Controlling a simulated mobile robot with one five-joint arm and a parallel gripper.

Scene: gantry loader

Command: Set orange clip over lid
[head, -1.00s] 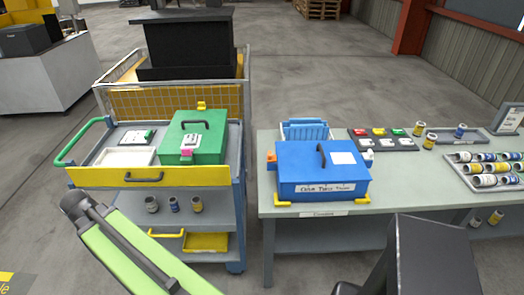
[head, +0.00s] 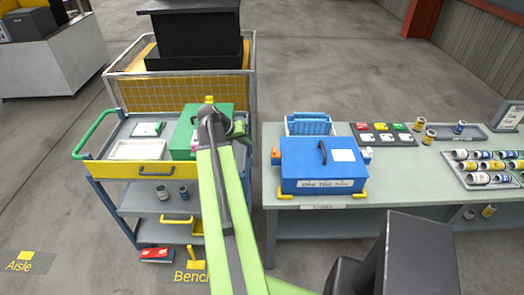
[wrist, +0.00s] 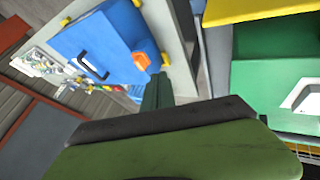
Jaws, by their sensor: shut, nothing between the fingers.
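The blue box (head: 322,168) stands on the bench with its lid down; the lid has a dark handle and a white label. The orange clip (head: 276,156) is at the box's left side; I cannot tell whether it overlaps the lid. The wrist view shows the clip (wrist: 143,54) beside the blue box (wrist: 95,45). A white clip (head: 366,155) is at the right side. My gripper (head: 238,127) is raised near the green box, left of the blue box. It is shut and empty; its fingers (wrist: 157,92) point toward the clip in the wrist view, apart from it.
A green box (head: 186,130) stands on the cart (head: 122,172), partly hidden by my arm. Bare bench lies right of the blue box.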

